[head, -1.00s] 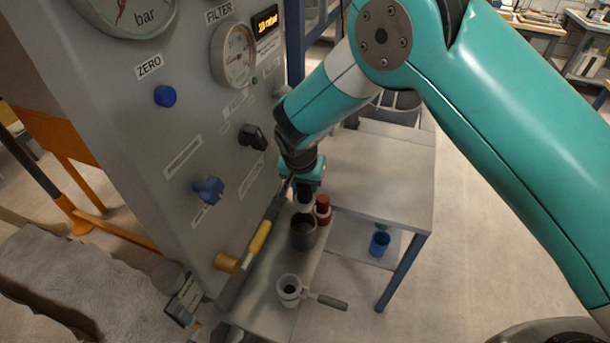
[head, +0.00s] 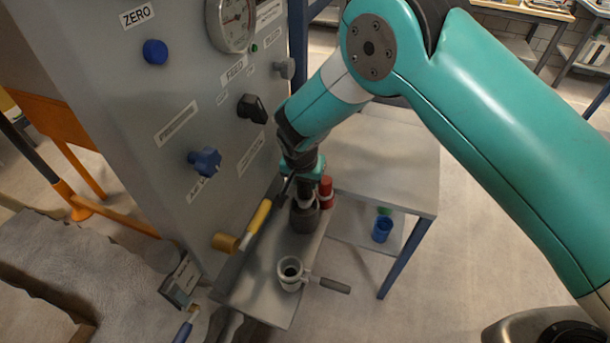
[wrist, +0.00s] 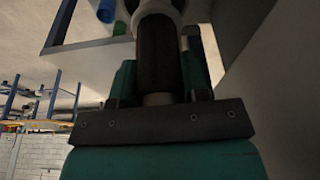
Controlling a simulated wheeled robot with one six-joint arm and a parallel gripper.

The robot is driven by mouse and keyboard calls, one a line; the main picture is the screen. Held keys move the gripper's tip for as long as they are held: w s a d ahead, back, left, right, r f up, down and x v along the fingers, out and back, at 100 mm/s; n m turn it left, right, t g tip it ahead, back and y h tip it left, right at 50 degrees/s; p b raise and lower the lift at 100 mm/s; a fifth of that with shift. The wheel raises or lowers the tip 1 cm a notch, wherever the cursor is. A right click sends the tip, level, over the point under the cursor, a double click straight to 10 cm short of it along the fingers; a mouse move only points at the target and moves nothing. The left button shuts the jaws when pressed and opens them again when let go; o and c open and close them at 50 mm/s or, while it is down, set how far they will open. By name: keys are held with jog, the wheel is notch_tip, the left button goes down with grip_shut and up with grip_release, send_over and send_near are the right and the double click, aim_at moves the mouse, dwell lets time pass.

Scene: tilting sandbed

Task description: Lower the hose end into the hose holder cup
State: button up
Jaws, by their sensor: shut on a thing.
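My gripper (head: 303,178) points down above the narrow shelf and is shut on the hose end, a dark cylinder with a pale ring (head: 306,200). In the wrist view the black hose end (wrist: 158,55) stands between the teal fingers, with the pale ring beyond it. The dark grey hose holder cup (head: 304,221) stands on the shelf directly below. The pale ring is at the cup's mouth. The hose end's tip is hidden, so I cannot tell how deep it sits.
A red-capped item (head: 326,191) stands close right of the cup. A yellow-handled tool (head: 258,217) leans at its left, by the grey panel (head: 170,100). A light cup with a side handle (head: 291,274) is in front on the shelf (head: 262,297). A table (head: 390,160) is to the right.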

jog(key=o, duration=1.2)
